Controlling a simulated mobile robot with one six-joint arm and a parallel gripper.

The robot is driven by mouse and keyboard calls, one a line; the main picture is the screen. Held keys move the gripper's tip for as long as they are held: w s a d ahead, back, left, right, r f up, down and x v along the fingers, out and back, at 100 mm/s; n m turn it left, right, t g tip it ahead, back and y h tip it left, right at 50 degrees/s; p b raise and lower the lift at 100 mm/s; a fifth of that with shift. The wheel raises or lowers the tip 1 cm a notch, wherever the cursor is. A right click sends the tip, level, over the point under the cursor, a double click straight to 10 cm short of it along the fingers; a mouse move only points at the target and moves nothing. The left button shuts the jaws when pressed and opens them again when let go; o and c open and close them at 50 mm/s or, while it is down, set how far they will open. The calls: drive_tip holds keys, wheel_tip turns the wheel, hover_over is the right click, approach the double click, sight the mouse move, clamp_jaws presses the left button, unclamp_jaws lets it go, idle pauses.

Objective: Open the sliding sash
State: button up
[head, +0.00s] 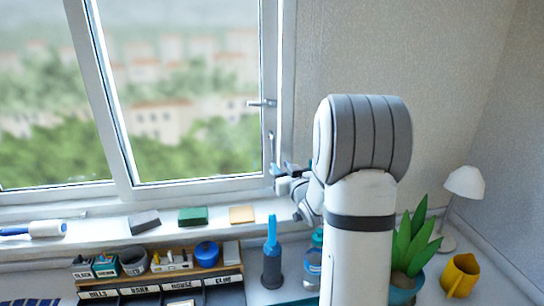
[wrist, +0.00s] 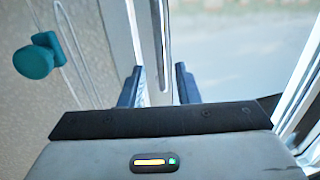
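The window's right-hand sash (head: 202,187) is a white-framed pane. Its right edge stands at or close to the right jamb (head: 287,80), with no clear gap visible. A small lever-like handle (head: 262,103) sticks out on its right side, and a slim upright pull (head: 271,147) lies below it. My gripper (head: 279,169) is at the lower right of the sash. In the wrist view my gripper (wrist: 158,85) has its dark fingers apart, on either side of a white frame strip (wrist: 162,40). I cannot tell whether either finger touches it.
The sill holds a grey block (head: 144,221), a green block (head: 193,216) and a tan block (head: 242,215). A teal knob (wrist: 35,62) shows at the wall.

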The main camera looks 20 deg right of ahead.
sight(274, 157)
drive_tip(key=w+p, duration=0.2)
drive_tip(key=w, duration=0.6)
drive_tip(key=shift+p, duration=0.35)
drive_tip(key=shift+s, duration=0.1)
drive_tip(key=shift+c, duration=0.3)
clamp_jaws()
